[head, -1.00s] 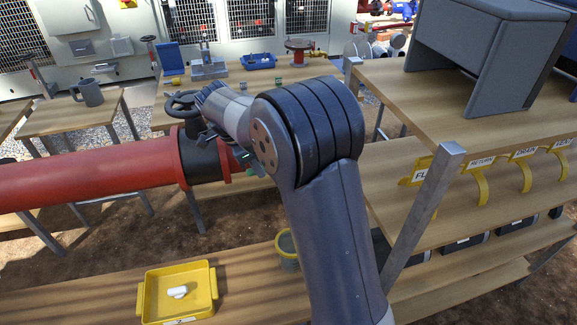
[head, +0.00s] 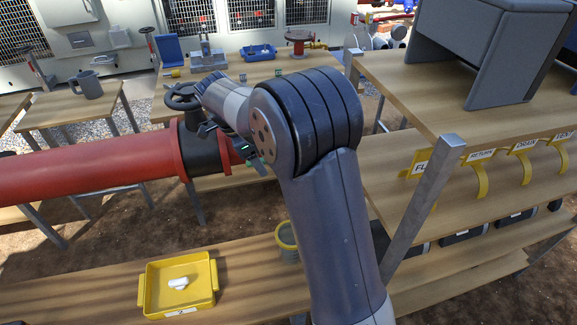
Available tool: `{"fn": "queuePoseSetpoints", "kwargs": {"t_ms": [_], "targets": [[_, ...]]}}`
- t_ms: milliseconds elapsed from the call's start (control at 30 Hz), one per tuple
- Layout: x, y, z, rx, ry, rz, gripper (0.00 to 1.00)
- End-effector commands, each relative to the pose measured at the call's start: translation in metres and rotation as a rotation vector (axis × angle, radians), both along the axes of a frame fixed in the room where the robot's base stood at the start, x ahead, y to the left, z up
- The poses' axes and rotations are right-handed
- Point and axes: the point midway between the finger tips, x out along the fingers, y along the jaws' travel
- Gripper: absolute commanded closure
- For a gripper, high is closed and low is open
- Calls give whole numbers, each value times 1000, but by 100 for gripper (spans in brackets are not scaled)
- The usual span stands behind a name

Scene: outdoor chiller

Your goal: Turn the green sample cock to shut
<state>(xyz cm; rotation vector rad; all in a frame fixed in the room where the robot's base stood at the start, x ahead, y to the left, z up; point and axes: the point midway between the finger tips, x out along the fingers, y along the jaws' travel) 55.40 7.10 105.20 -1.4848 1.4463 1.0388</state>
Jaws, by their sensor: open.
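A red pipe (head: 85,175) runs in from the left to a black valve body (head: 203,152) with a dark handwheel (head: 183,96) on top. A small green part (head: 243,148), possibly the sample cock's handle, shows at the right end of the valve beside my wrist. Its angle is too small and covered to tell. My gripper (head: 222,137) is open, close to the right side of the valve. My forearm and wrist hide most of it, and I cannot tell whether it touches the green part.
A yellow tray (head: 148,290) with a white item and a grey-green pot (head: 287,240) are on the low bench below. A shelf with yellow tagged hooks (head: 480,178) and a grey bin stands close on the right. A grey mug (head: 87,86) is on the back-left table.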

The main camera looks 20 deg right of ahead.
Motion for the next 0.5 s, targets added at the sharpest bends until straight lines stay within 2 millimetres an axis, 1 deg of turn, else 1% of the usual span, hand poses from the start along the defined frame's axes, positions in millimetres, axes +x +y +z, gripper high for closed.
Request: {"fn": "queuePoseSetpoints", "kwargs": {"t_ms": [167,500], "targets": [[0,1,5,0,-1,0,35],[0,14,44,1,-1,1,35]]}}
